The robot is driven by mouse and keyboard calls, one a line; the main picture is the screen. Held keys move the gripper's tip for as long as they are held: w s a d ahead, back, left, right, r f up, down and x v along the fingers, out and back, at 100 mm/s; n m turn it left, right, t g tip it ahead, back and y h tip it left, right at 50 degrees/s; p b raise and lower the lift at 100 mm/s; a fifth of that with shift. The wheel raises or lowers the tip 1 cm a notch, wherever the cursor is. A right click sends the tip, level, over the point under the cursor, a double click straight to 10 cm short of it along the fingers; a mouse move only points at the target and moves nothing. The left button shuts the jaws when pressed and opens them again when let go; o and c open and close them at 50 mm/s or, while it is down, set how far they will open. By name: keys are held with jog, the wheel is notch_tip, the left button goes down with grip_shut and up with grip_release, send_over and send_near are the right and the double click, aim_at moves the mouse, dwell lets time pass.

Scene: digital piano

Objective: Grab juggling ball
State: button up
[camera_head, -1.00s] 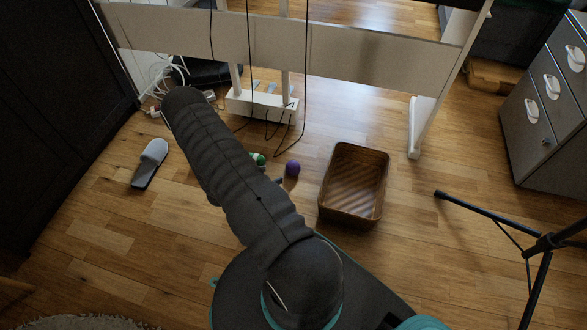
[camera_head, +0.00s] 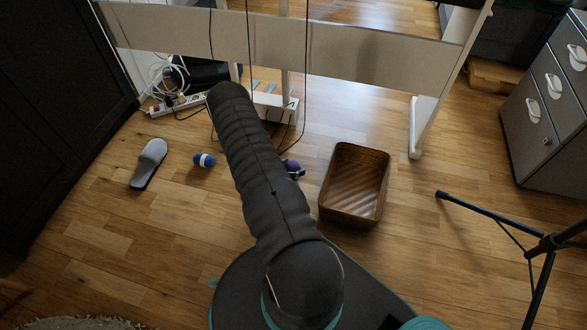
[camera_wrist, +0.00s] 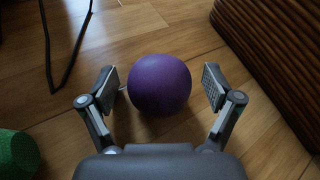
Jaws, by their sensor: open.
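A purple ball (camera_wrist: 160,85) lies on the wood floor between the two fingers of my gripper (camera_wrist: 161,88) in the wrist view. My gripper is open, with a finger on each side of the ball and a small gap at each side. In the head view the purple ball (camera_head: 292,166) shows beside my arm, partly covered by my gripper. A green ball (camera_wrist: 17,154) is at the lower left of the wrist view, cut by the edge. A blue and white ball (camera_head: 204,160) lies left of my arm in the head view.
A brown woven basket (camera_head: 325,197) stands right of the purple ball; its side (camera_wrist: 268,55) shows in the wrist view. Cables hang by the white piano stand (camera_head: 330,52). A grey slipper (camera_head: 149,163) lies left. A black tripod leg (camera_head: 490,220) is at right.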

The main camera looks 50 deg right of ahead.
jog(key=c, duration=1.3)
jog(key=shift+r, duration=0.1)
